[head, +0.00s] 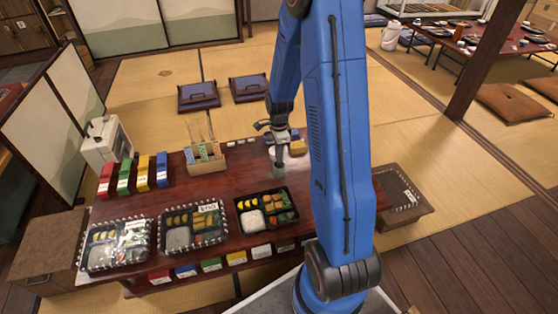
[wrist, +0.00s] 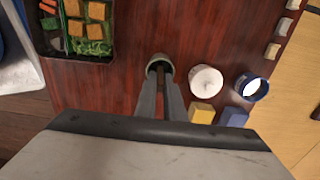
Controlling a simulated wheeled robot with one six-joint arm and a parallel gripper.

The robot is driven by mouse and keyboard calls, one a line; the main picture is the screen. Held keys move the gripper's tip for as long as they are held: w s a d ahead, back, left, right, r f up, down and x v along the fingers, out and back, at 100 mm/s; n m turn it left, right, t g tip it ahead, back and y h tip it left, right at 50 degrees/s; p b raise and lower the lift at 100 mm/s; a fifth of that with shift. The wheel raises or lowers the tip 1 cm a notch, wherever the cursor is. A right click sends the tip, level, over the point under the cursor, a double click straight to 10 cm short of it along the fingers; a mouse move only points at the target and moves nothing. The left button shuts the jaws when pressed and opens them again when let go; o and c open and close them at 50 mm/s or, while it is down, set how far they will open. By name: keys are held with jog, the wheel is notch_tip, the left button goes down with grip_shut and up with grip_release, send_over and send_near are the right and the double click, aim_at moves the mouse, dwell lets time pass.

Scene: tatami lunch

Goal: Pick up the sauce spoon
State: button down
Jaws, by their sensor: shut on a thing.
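My gripper (head: 279,160) points down over the dark red table, at a small grey-green cup (head: 279,171). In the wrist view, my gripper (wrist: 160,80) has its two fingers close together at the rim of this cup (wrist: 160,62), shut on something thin. The sauce spoon itself is hidden between the fingers and in the dark mouth of the cup; I cannot make out its shape. The cup stands on the table.
Beside the cup are a white round pot (wrist: 206,80), a blue-rimmed cup (wrist: 251,87), a yellow block (wrist: 201,113) and a blue block (wrist: 232,117). An open lunch box (head: 267,213) lies in front. A holder with sticks (head: 206,160) stands to the left.

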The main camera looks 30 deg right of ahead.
notch_tip(320, 180, up, 10)
jog(key=shift+f, duration=0.1)
dwell(0.4)
dwell(0.6)
jog(key=w+d, duration=0.4)
jog(key=w, duration=0.6)
jog(key=w+d, duration=0.3)
jog(key=w, duration=0.8)
notch_tip(320, 180, down, 6)
jog(key=shift+s+d+f, duration=0.15)
jog(key=shift+d+f, duration=0.05)
jog(key=shift+d, duration=0.05)
jog(key=shift+f, duration=0.5)
dwell(1.0)
jog(key=shift+r, duration=0.1)
notch_tip(320, 180, up, 7)
dwell(1.0)
dwell(0.6)
